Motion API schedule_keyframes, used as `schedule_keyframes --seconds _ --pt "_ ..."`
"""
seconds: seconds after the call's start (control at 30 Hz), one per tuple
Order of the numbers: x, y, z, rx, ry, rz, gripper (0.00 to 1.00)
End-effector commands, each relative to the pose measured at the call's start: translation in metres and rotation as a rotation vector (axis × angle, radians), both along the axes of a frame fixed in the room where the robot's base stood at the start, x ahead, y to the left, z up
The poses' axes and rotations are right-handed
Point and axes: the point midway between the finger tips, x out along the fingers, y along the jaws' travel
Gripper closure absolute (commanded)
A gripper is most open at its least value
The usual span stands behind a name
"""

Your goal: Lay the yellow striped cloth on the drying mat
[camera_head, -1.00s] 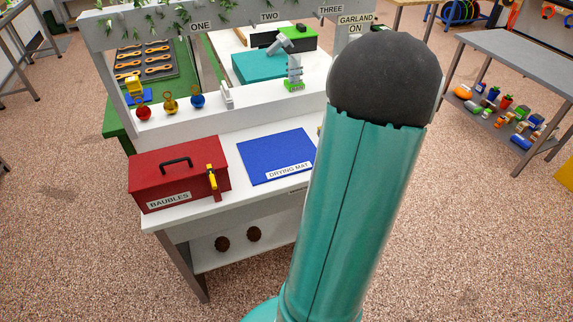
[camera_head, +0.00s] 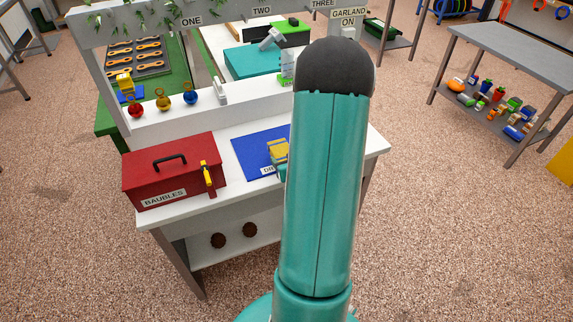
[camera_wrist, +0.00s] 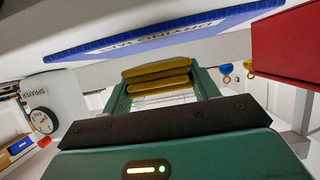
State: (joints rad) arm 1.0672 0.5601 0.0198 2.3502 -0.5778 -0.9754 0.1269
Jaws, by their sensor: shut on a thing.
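The yellow striped cloth (camera_head: 279,150) is a small folded stack. In the head view it shows in front of the right part of the blue drying mat (camera_head: 250,153), beside my arm. In the wrist view my gripper (camera_wrist: 163,90) is shut on the cloth (camera_wrist: 158,73), with its layers between the two green fingers. The mat (camera_wrist: 165,36) spans the top of that tilted view, near the cloth. I cannot tell whether the cloth touches it. My arm hides the mat's right side and most of the gripper in the head view.
The red baubles box (camera_head: 172,173) stands left of the mat. Several baubles (camera_head: 163,104) stand on the ledge behind. A white sprayer with a dial (camera_wrist: 42,118) shows at left in the wrist view. The white bench (camera_head: 360,143) has clear surface at its right end.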

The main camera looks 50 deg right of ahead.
Motion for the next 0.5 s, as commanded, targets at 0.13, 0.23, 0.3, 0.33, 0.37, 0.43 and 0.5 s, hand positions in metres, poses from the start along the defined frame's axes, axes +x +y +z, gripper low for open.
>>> schedule_keyframes --seconds 0.13,0.23,0.3,0.33,0.37,0.43,0.5 --pt "-0.001 -0.001 -0.021 0.003 0.002 -0.002 0.67" --pt "-0.001 -0.001 -0.026 0.0 0.001 -0.001 0.67" --pt "-0.001 -0.001 -0.026 -0.001 0.001 -0.001 0.67" --pt "-0.001 -0.001 -0.026 -0.001 0.001 -0.001 0.67" --pt "-0.001 -0.001 -0.026 -0.001 0.001 -0.001 0.67" --pt "-0.001 -0.001 -0.026 -0.001 0.001 -0.001 0.67" --pt "-0.001 -0.001 -0.027 0.0 0.001 -0.001 0.67"
